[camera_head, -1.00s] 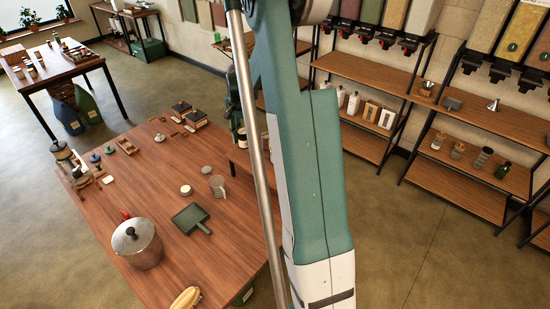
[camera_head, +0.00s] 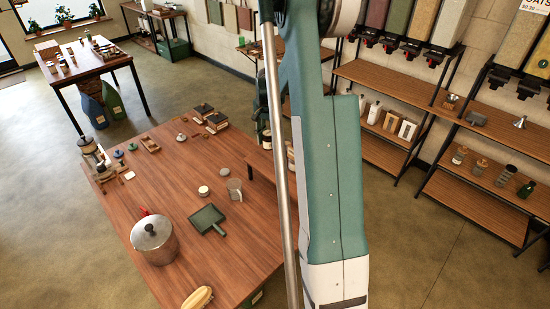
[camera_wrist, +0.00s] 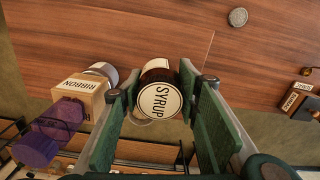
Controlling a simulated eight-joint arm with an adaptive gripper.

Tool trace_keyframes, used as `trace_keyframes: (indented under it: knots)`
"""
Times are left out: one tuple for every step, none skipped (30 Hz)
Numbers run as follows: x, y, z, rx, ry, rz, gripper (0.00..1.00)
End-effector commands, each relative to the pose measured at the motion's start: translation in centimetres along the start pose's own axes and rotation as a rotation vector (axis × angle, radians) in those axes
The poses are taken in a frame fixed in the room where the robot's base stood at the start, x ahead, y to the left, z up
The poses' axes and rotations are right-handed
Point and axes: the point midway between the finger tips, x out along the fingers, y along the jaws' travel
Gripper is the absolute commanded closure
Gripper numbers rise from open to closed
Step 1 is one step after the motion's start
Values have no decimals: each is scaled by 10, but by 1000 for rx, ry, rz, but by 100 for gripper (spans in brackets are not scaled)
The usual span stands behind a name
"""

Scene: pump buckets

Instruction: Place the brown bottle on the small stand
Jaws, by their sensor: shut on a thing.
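In the wrist view a dark brown bottle (camera_wrist: 159,70) with a round white SYRUP label stands between the green pads of my gripper (camera_wrist: 160,110). My gripper is shut on it. In the head view my gripper (camera_head: 263,112) is over the far right side of the big table, partly hidden by my arm. A low raised wooden piece (camera_head: 262,165) shows beside the arm there. It may be the small stand, but the arm hides much of it. Whether the bottle touches any surface is unclear.
A RIBBON box (camera_wrist: 82,95) and a purple object (camera_wrist: 55,125) are left of the fingers in the wrist view. On the table (camera_head: 185,180) are a clear beaker (camera_head: 234,190), a green dustpan (camera_head: 207,219) and a metal pot (camera_head: 155,240).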

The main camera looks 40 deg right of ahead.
Motion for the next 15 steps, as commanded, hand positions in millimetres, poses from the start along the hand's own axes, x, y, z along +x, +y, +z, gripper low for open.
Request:
trace_keyframes:
  knots:
    - [7,0,0,0,0,0,83]
    - [11,0,0,0,0,0,83]
    - [16,0,0,0,0,0,83]
    - [20,0,0,0,0,0,83]
    - [24,0,0,0,0,0,83]
    - [29,0,0,0,0,0,83]
    - [32,0,0,0,0,0,83]
    - [35,0,0,0,0,0,83]
    - [38,0,0,0,0,0,83]
    - [40,0,0,0,0,0,83]
    - [41,0,0,0,0,0,83]
    - [42,0,0,0,0,0,83]
    - [43,0,0,0,0,0,83]
    - [43,0,0,0,0,0,83]
    - [43,0,0,0,0,0,83]
